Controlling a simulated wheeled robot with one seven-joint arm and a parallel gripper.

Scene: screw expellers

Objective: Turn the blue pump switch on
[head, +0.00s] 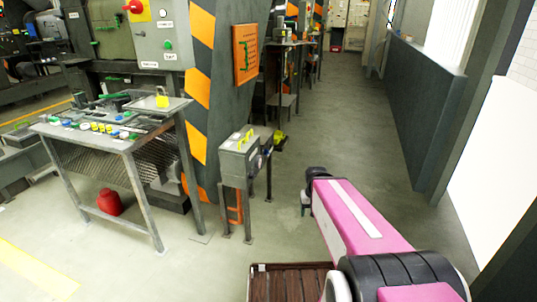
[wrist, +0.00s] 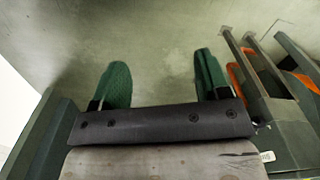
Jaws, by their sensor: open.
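I cannot tell for sure which control is the blue pump switch.
An orange-and-black striped column (head: 200,90) stands behind the desk. A grey cabinet (head: 160,35) with a red stop button is at upper left. A red container (head: 109,202) lies under the desk. A low dark wall (head: 425,110) runs along the right. The aisle floor (head: 335,110) ahead is clear.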

